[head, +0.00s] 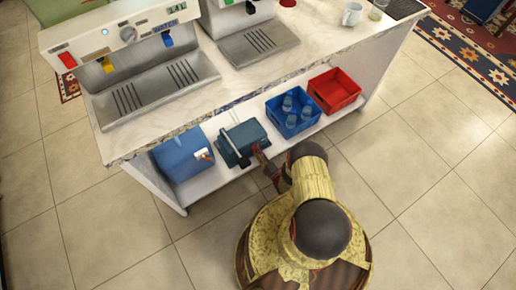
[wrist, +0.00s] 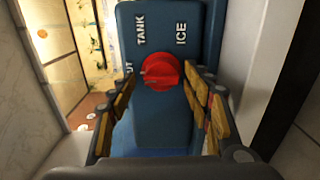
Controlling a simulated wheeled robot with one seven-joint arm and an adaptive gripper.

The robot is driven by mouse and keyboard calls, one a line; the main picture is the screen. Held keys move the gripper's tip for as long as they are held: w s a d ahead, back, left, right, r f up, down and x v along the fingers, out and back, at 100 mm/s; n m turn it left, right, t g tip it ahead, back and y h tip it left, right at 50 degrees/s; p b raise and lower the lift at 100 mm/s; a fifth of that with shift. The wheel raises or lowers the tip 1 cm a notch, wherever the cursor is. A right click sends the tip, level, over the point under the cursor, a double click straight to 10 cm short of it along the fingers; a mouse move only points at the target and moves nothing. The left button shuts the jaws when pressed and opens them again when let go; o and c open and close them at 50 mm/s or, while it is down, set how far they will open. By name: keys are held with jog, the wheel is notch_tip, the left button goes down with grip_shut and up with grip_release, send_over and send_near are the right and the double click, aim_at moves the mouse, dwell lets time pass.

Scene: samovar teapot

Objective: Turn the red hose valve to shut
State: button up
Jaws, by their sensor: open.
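The red hose valve (wrist: 161,71) is a round red knob on the front of a dark teal box (wrist: 155,118). White lettering around it reads TANK above and ICE at the upper right; a partly hidden label at the left ends in "UT". I cannot tell clearly which label the knob points to. My gripper (wrist: 160,112) is open, with one finger left and one right of the knob, and nothing is held between them. In the head view my gripper (head: 260,158) is at the front of the teal box (head: 244,133), and the knob is hidden there.
The teal box stands on a low white shelf (head: 205,185) under a marble counter (head: 250,82). A blue container (head: 178,158) is left of it; a blue crate with cups (head: 291,130) and a red crate (head: 334,91) are right. Tiled floor (head: 420,180) is clear at the right.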

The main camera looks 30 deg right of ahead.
jog(key=shift+w+r, duration=0.1)
jog(key=shift+r, duration=1.35)
jog(key=o, duration=0.7)
notch_tip(320, 180, up, 6)
jog(key=shift+d+f, duration=0.1)
jog(key=shift+d, duration=0.05)
jog(key=shift+o, duration=0.5)
jog(key=shift+w+r, duration=0.1)
jog(key=shift+r, duration=0.7)
jog(key=c, duration=0.8)
jog(key=shift+f, duration=0.2)
jog(key=shift+s+f, duration=0.1)
jog(key=shift+s, duration=0.1)
